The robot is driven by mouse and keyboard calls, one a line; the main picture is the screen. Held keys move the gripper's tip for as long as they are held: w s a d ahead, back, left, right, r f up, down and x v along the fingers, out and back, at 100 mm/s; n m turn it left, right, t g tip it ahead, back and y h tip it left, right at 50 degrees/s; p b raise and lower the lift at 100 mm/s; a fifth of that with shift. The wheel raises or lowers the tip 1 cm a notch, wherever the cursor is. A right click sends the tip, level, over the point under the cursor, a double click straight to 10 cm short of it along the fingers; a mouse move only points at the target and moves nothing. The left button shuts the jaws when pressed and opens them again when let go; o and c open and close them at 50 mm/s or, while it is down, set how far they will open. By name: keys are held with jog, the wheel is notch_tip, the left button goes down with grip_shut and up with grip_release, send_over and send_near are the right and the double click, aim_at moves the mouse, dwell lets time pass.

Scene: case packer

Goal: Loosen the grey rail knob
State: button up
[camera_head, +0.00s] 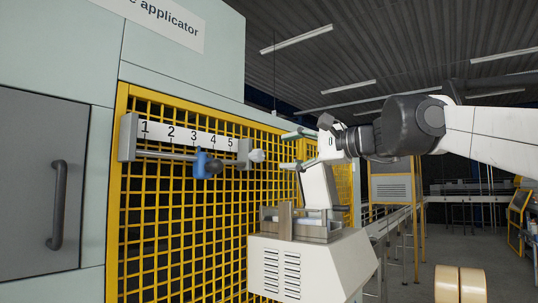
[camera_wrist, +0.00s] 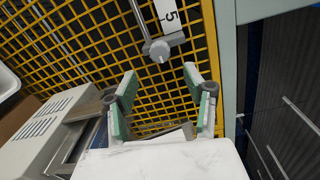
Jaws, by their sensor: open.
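The grey rail knob (camera_head: 257,155) sits at the right end of the numbered rail, just past the 5. In the wrist view the grey knob (camera_wrist: 159,50) shows as a round end below the 5 label, ahead of the fingertips. My gripper (camera_head: 287,150) is open, to the right of the knob, with its green-padded fingers apart one above the other. In the wrist view my gripper (camera_wrist: 160,76) has nothing between its fingers. The fingers do not touch the knob.
A blue knob (camera_head: 207,164) sits on the rail (camera_head: 170,155) near 3 and 4. A yellow mesh guard (camera_head: 180,230) stands behind the rail. A pale vented machine (camera_head: 310,265) stands below my gripper. A grey door (camera_head: 40,185) is at left.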

jog(key=shift+v, duration=1.4)
jog(key=shift+f, duration=0.1)
jog(key=s+a+f+n+g+h+b, duration=0.1)
jog(key=s+f+h+b, duration=0.15)
jog(key=f, duration=0.65)
jog(key=s+f+n+g+h+b, duration=0.15)
jog(key=s+f, duration=0.25)
jog(key=f, duration=0.6)
jog(key=s+d+f+n+h+b, duration=0.2)
jog(key=s+f, duration=0.5)
jog(key=f, duration=0.9)
jog(key=s+d+f+n+h+b, duration=0.2)
jog(key=s+f, duration=0.6)
jog(key=f, duration=0.9)
jog(key=s+d+f+n+g+h+b, duration=0.1)
jog(key=s+d+f+n+h+b, duration=0.2)
jog(key=f, duration=1.4)
jog(key=s+d+h+b, duration=0.2)
jog(key=s+d+b, duration=0.2)
jog(key=shift+s+d+h, duration=0.3)
jog(key=shift+s+h, duration=0.05)
jog(key=shift+h, duration=0.05)
